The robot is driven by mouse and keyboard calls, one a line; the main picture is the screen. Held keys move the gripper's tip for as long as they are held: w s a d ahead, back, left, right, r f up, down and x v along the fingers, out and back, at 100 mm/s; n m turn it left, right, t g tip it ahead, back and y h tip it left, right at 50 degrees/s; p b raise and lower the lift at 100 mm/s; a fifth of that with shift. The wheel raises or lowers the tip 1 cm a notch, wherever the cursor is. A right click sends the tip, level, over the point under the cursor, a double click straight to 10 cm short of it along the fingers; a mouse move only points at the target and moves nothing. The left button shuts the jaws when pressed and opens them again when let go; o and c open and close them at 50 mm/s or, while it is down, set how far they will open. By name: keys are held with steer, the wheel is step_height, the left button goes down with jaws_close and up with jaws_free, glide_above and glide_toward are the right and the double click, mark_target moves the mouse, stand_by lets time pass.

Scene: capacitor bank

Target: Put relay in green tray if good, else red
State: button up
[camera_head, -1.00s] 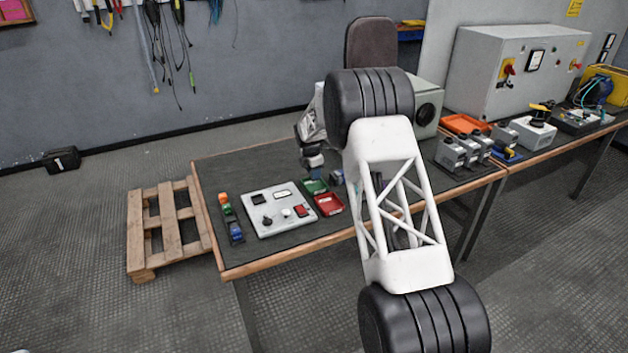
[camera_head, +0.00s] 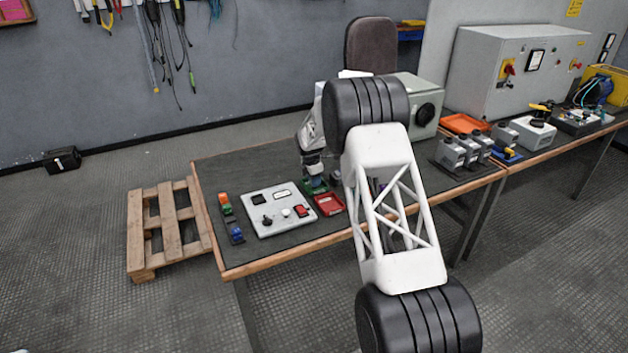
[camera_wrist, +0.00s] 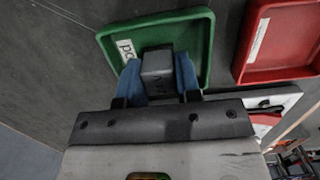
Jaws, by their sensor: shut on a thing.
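My gripper (camera_wrist: 160,80) has blue fingers shut on the relay (camera_wrist: 158,68), a grey block with a dark mark on its face. In the wrist view the relay overlaps the near part of the green tray (camera_wrist: 204,45). I cannot tell whether it touches the tray floor. The red tray (camera_wrist: 247,62) is to the right and its visible part looks empty. In the head view my gripper (camera_head: 315,181) is at the green tray (camera_head: 309,192), with the red tray (camera_head: 328,205) just in front. The relay is too small to make out there.
A light panel (camera_head: 270,225) with a switch, buttons and small displays lies left of the trays. Small coloured parts (camera_head: 236,235) stand along the table's left side. Several grey units (camera_head: 450,152) stand to the right.

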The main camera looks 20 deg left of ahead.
steer(key=shift+f, duration=0.1)
steer(key=o, duration=0.9)
steer(key=shift+s+a+r, duration=0.2)
steer(key=shift+r, duration=1.8)
steer(key=shift+s+a+r, duration=0.15)
steer(key=shift+r, duration=1.9)
steer(key=shift+s+a+r, duration=0.2)
steer(key=shift+r, duration=1.8)
